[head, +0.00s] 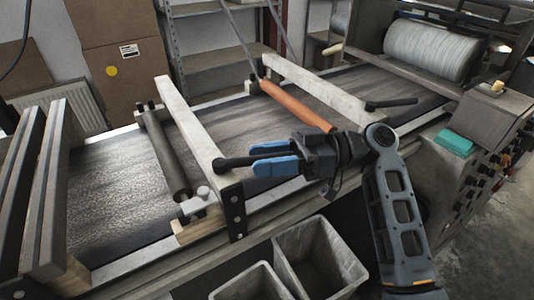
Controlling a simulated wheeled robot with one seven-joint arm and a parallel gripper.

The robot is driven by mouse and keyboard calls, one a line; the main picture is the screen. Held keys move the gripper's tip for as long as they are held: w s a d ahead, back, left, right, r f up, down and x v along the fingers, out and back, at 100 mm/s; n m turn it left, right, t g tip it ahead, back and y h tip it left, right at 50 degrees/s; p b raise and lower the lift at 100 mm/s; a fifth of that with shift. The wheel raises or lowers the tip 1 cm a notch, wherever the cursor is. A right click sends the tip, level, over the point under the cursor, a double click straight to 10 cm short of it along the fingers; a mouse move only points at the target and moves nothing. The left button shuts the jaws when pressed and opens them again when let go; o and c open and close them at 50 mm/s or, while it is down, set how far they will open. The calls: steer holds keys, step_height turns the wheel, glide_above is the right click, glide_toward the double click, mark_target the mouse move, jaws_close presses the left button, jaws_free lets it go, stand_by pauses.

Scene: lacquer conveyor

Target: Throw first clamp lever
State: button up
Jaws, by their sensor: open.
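A black clamp lever (235,161) sits at the near end of a pale crossbar (190,120). It lies low, its handle pointing right towards my gripper. My gripper (256,158) has blue fingers, which are open, one on each side of the handle's right part. I cannot tell whether they touch it, and the handle's far tip is hidden by the gripper. A second black lever (392,103) lies low at the near end of another pale crossbar (310,85), to the right and clear of my gripper.
An orange roller (297,106) and a dark roller (166,155) lie across the dark conveyor belt (105,190). Two grey bins (318,262) stand below the near rail. A large pale roll (432,48) and a control box (490,115) are at the right.

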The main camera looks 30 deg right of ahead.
steer(key=shift+a, duration=0.1)
jaws_close()
stand_by(0.4)
